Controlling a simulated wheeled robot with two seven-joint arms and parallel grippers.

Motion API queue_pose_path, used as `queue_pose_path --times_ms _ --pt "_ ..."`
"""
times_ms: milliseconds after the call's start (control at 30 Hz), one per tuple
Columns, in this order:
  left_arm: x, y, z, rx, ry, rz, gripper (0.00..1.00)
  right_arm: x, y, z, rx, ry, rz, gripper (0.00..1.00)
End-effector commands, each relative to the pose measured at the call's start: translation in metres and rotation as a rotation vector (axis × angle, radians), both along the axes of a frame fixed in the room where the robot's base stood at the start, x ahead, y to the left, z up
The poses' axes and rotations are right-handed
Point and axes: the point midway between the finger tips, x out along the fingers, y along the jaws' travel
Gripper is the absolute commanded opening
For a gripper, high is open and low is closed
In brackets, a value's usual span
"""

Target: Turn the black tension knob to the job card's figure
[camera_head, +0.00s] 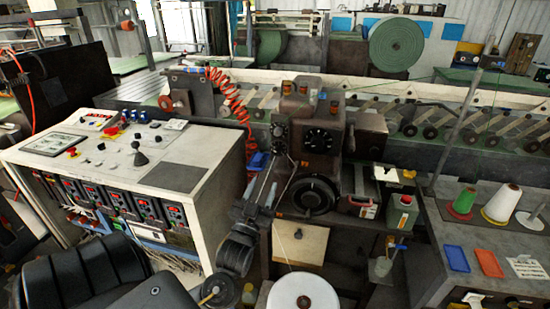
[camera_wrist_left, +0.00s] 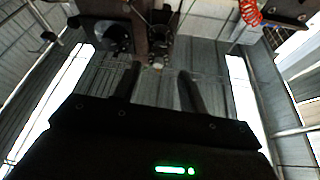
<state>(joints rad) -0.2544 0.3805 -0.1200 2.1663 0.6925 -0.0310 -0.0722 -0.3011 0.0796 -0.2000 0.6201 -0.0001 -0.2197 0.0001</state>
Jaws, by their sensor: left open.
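A dark machine head (camera_head: 312,115) stands mid-view in the head view. On its front are a black dial with pale marks (camera_head: 318,139), a smaller black knob (camera_head: 278,131) to its left and a large black handwheel (camera_head: 313,195) below. I cannot tell which is the tension knob. My left gripper (camera_head: 272,178) is open and empty, pointing up just left of the handwheel and below the small knob. In the left wrist view its two fingers (camera_wrist_left: 158,90) are spread, with a dark round part (camera_wrist_left: 113,36) beyond. No job card figure is readable. My right gripper is not seen.
A white control console (camera_head: 180,178) stands to the left, with a red coiled hose (camera_head: 232,95) behind it. A side table (camera_head: 475,238) at right holds thread cones.

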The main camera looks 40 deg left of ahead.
Motion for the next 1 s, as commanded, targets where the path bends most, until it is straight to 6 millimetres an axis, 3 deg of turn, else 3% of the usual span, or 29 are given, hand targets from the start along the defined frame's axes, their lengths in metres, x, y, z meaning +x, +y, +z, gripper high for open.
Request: queue_pose_path --times_ms 167,600,1000 --pt "0.012 0.005 0.007 0.001 0.001 -0.001 0.42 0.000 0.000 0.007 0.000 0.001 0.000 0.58" --pt "0.078 0.033 0.036 0.002 0.002 0.000 0.42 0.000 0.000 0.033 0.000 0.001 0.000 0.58" --pt "0.092 0.039 0.039 0.000 0.004 -0.002 0.42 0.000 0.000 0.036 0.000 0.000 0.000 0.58"
